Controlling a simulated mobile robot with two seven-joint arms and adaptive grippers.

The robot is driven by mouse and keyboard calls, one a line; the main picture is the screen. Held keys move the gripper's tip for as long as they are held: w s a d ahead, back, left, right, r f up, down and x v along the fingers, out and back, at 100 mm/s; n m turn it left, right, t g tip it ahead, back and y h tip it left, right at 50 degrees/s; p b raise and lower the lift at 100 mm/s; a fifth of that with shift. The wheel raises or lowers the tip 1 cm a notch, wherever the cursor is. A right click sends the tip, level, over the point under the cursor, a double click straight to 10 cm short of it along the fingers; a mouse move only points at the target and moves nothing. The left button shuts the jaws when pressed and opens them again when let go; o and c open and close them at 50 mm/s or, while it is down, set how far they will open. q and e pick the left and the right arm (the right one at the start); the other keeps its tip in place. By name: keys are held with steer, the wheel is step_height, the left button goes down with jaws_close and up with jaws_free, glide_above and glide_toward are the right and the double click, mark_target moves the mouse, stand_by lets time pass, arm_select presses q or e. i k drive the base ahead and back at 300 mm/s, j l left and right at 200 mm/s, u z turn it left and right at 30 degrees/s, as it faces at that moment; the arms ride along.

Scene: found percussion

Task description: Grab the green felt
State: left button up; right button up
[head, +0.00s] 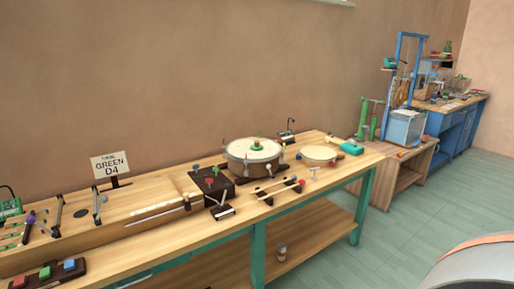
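A small green piece (257,143) lies on the pale head of a drum (238,153) near the middle of the long workbench; it is too small to tell whether it is felt. A green block (45,273) sits between a red and a blue block on a dark holder at the bench's front left. Another small green spot (215,169) shows on a dark box left of the drum. Neither of my grippers is in view.
The wooden workbench (220,230) has green legs and a lower shelf. A sign (110,166) reads "GREEN D4". A shallow round drum (319,154) and a teal-headed mallet (351,148) lie right. A large rounded grey object (480,268) with an orange rim fills the lower right corner.

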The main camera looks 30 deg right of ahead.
mark_target(256, 147)
steer(key=i+l, duration=0.1)
steer(key=l, duration=0.3)
steer(key=i+l+z, duration=0.1)
steer(key=l, duration=0.3)
steer(key=i+l, duration=0.1)
steer(key=l, duration=0.25)
steer(key=i+l, duration=0.1)
steer(key=l, duration=0.3)
steer(key=i+l+z, duration=0.1)
steer(key=l, duration=0.3)
steer(key=i+l, duration=0.15)
steer(key=l, duration=0.2)
steer(key=i+l, duration=0.1)
steer(key=l, duration=0.3)
steer(key=i+l+z, duration=0.1)
steer(key=l, duration=0.25)
